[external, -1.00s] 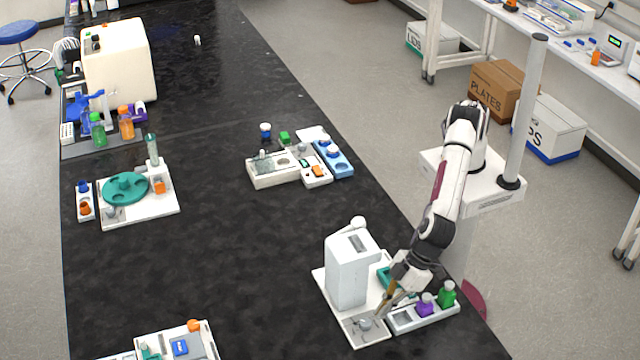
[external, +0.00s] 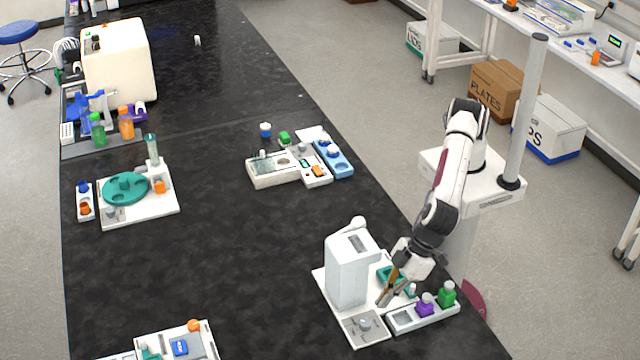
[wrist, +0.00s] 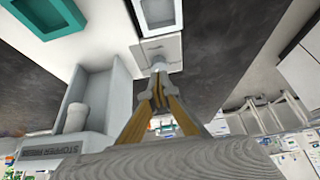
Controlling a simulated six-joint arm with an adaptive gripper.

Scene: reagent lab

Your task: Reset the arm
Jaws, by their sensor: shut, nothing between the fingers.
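My gripper (external: 384,301) is shut and empty. In the external view it hangs above the white station at the bench's front right, between the tall white press (external: 347,270) and the bottle tray (external: 405,322). In the wrist view its fingertips (wrist: 158,70) meet, close in line with a grey round fitting on the station's plate. The press also shows at the left of the wrist view (wrist: 92,100), with lettering that reads "STOPPER PRESS". I cannot tell the exact gap between the fingertips and the fitting.
A purple-capped bottle (external: 425,304) and a green bottle (external: 447,293) stand in the tray close right of my gripper. A teal holder (external: 386,275) sits behind it. The bench middle (external: 240,250) is clear. Other stations stand farther left and back.

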